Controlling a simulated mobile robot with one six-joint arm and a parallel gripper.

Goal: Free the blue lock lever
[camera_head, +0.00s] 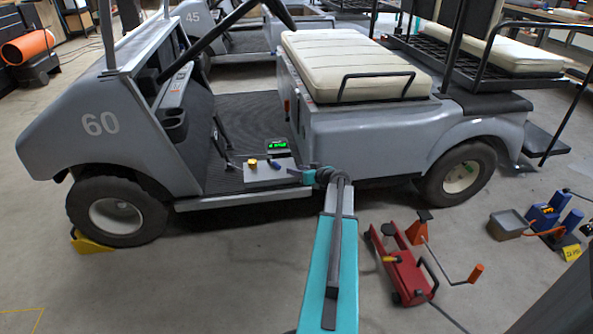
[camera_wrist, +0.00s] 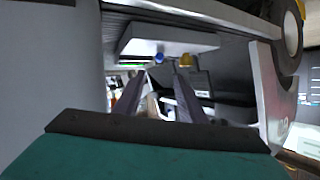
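A pale plate (camera_head: 262,178) lies on the cart's floor by the seat base, with a small blue part (camera_head: 275,164) and a yellow knob (camera_head: 252,163) on it. The blue part looks like the lock lever, but its exact shape is too small to tell. My gripper (camera_head: 294,173) is at the plate's right edge, to the right of the blue part. In the wrist view, the blue part (camera_wrist: 159,57) and yellow knob (camera_wrist: 186,60) show at the pale plate (camera_wrist: 165,43), beyond the fingertips. The two fingers (camera_wrist: 159,78) are apart with nothing visible between them.
A green-lit display (camera_head: 278,146) stands behind the plate. The cream seat (camera_head: 345,65) and grey seat base (camera_head: 370,135) rise close to the right of my gripper. A red jack (camera_head: 405,270) stands on the floor at right, and a yellow chock (camera_head: 88,243) sits at the front wheel.

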